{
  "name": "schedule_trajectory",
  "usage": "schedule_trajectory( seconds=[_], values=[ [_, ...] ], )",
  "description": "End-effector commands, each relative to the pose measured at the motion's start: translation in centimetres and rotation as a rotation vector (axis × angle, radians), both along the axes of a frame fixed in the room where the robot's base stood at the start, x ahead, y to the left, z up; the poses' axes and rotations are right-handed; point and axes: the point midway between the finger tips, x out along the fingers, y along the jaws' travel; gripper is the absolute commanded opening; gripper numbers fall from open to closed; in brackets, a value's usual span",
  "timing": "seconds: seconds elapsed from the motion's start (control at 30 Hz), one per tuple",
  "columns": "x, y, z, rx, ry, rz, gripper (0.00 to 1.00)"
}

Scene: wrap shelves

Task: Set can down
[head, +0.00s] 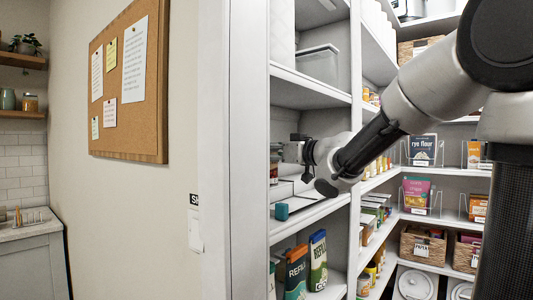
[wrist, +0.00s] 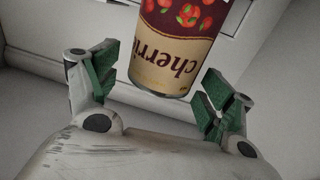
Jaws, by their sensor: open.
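The can (wrist: 178,45) has a dark red label with cherries and a cream band reading "cherri…"; it appears upside down in the wrist view. My gripper (wrist: 160,78) is open, with a green-padded finger on either side of the can and visible gaps to both. In the head view my gripper (head: 291,150) reaches into the shelf bay on the left. A small part of the can (head: 273,172) shows at the bay's left edge, mostly hidden by the door frame. It seems to rest on a pale surface there, but its contact is hard to see.
Refill packets (head: 318,259) stand on the shelf underneath. A clear grey bin (head: 318,64) is above. The white door frame (head: 235,150) is close on the left.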

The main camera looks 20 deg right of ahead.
Motion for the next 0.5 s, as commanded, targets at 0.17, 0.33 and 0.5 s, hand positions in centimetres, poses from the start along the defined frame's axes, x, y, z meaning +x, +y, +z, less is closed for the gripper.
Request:
schedule_trajectory(
  seconds=[0.17,0.33,0.5],
  values=[
    [-3.6,-2.3,0.1,-0.001,-0.003,-0.007,0.82],
    [-6.8,-4.0,0.1,-0.002,-0.002,-0.007,0.82],
    [-8.6,-4.9,0.1,-0.001,-0.002,-0.003,0.82]
  ],
)
